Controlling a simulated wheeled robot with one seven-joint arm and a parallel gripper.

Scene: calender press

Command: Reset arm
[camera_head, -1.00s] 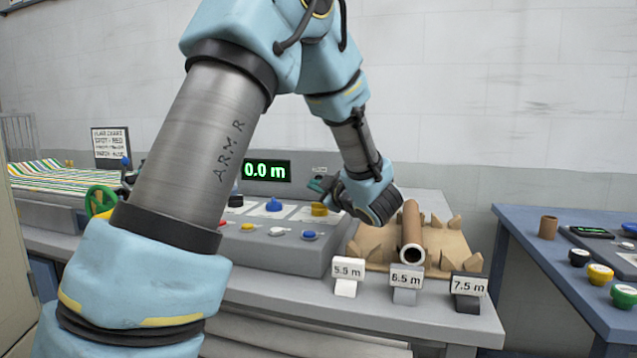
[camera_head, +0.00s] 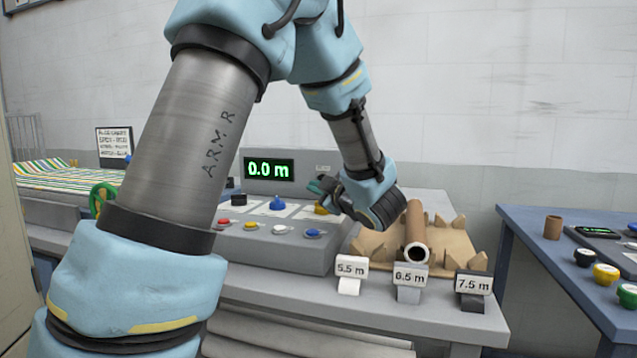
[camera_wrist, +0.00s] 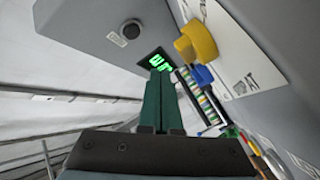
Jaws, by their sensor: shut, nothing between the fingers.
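My arm spans the head view. My gripper (camera_head: 318,186) is above the grey control console, at its right end, pointing left. In the wrist view its green fingers (camera_wrist: 161,103) lie together with nothing between them. The green-lit display (camera_head: 269,169) reads 0.0 m in the head view. It also shows in the wrist view (camera_wrist: 158,62), past the fingertips. A yellow knob (camera_wrist: 196,42) and a blue knob (camera_wrist: 203,75) show to the right of the fingers. In the head view the yellow knob (camera_head: 321,209) is just below the gripper; I cannot tell the gap.
A cardboard tube (camera_head: 415,225) lies on a brown cradle right of the console. Labels of 5.5 m (camera_head: 351,267), 6.5 m (camera_head: 410,275) and 7.5 m (camera_head: 473,283) stand along the front edge. A blue table (camera_head: 548,262) with several knobs stands at right. Striped fabric (camera_head: 60,178) lies far left.

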